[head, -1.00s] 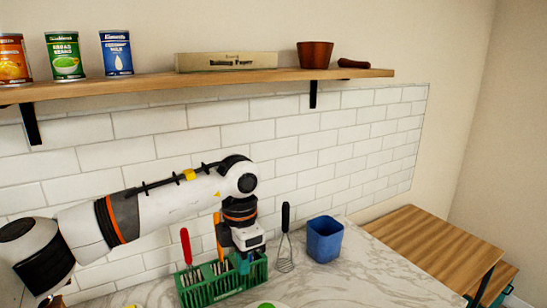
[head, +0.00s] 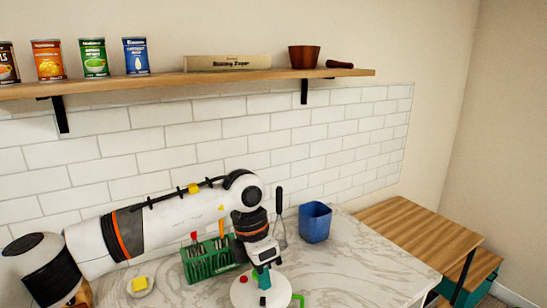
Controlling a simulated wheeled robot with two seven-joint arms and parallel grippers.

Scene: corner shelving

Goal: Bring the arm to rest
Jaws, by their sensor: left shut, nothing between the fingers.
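My left arm (head: 160,222) comes in from the left and bends down at its wrist over the marble counter. My left gripper (head: 263,279) points down with its teal fingers shut and nothing between them. It hangs in front of a round white plate or board (head: 243,296); I cannot tell whether it touches it. A small red thing and a green thing show beside the fingers. My right gripper is not in view.
A green utensil caddy (head: 200,266) stands left of the wrist. Behind and right are a whisk (head: 280,226) and a blue cup (head: 315,224). A yellow block lies on a small dish (head: 140,293). A wall shelf (head: 220,78) holds cans. The right counter (head: 375,270) is clear.

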